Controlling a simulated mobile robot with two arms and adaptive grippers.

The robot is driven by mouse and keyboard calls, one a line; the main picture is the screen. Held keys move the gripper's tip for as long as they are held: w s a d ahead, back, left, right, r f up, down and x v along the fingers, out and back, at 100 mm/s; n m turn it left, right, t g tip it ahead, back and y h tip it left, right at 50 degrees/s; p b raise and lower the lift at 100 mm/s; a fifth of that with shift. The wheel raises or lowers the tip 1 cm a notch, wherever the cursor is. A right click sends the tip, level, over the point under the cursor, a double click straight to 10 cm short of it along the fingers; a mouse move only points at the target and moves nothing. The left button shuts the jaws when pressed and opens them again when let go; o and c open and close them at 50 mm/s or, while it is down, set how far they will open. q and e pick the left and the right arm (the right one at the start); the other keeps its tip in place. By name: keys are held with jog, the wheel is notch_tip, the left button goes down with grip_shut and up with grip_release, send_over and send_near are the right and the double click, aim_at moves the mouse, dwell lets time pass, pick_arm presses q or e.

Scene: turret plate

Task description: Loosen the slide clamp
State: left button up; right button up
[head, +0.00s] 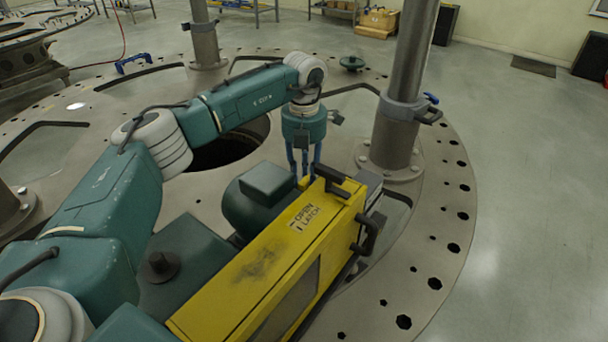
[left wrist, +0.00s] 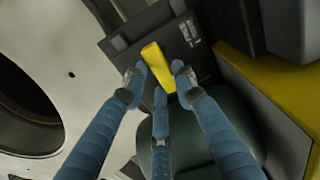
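A yellow lever (left wrist: 157,68) stands up from a dark grey block (left wrist: 183,42) in the left wrist view, and I take it for the slide clamp, though no label confirms this. A bit of yellow (head: 304,182) shows below my fingers in the head view. My left gripper (head: 306,172) points down beside the far end of the yellow machine housing (head: 262,262). In the left wrist view its three blue fingers (left wrist: 158,84) are spread around the lever's near end, with gaps at the side fingers. Whether any finger touches it is unclear. My right gripper is out of view.
The housing carries an "OPEN LATCH" label and black handles (head: 366,234). A dark green motor body (head: 248,204) lies beside it. A grey post (head: 400,90) with a collar and blue lever (head: 431,98) stands to the right. A round opening (head: 228,148) lies in the plate behind.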

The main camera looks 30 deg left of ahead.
pick_arm(q)
jog(key=shift+o, duration=1.2)
notch_tip(320, 180, up, 12)
